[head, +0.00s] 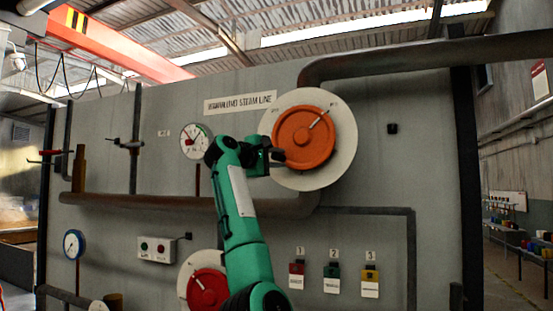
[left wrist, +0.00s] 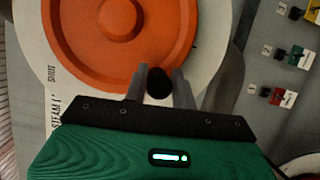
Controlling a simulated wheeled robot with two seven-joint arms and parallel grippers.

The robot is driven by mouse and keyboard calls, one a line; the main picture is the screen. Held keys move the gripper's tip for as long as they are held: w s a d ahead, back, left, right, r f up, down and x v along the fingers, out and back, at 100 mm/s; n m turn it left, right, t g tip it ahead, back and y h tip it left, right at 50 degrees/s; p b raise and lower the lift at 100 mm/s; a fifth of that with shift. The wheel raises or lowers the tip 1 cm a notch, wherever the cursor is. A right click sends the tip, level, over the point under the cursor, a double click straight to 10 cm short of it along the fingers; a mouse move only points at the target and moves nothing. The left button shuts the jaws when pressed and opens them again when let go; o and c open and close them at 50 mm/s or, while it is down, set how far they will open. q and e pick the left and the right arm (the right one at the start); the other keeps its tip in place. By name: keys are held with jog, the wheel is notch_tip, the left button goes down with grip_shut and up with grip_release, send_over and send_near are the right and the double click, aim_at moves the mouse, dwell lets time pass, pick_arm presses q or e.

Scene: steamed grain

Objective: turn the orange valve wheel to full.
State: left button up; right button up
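The orange valve wheel (head: 305,138) is mounted on a round white plate (head: 343,150) on the grey panel. A pale pointer line on it points to the upper right. My left gripper (head: 275,155) is at the wheel's left rim. In the left wrist view, its two fingers flank a dark round knob (left wrist: 159,84) at the rim. The knob fills the gap between them, and they appear shut on it. My right gripper is not in view.
A thick pipe (head: 420,60) leaves the top of the plate to the right; another (head: 130,203) runs below. A gauge (head: 194,141) is left of the wheel. A red wheel (head: 207,291) is lower, partly behind my arm. Three numbered coloured switches (head: 332,272) are lower right.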

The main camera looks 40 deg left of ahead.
pick_arm(q)
jog(key=shift+o, duration=1.4)
jog(key=shift+d+f, duration=0.1)
jog(key=shift+f, duration=0.05)
jog(key=shift+d, duration=0.1)
jog(key=s+a+b, duration=0.1)
jog(key=s+b, duration=0.5)
jog(key=s, duration=0.7)
jog(key=shift+s+a, duration=0.25)
jog(key=shift+s, duration=0.1)
jog(key=shift+f, duration=0.1)
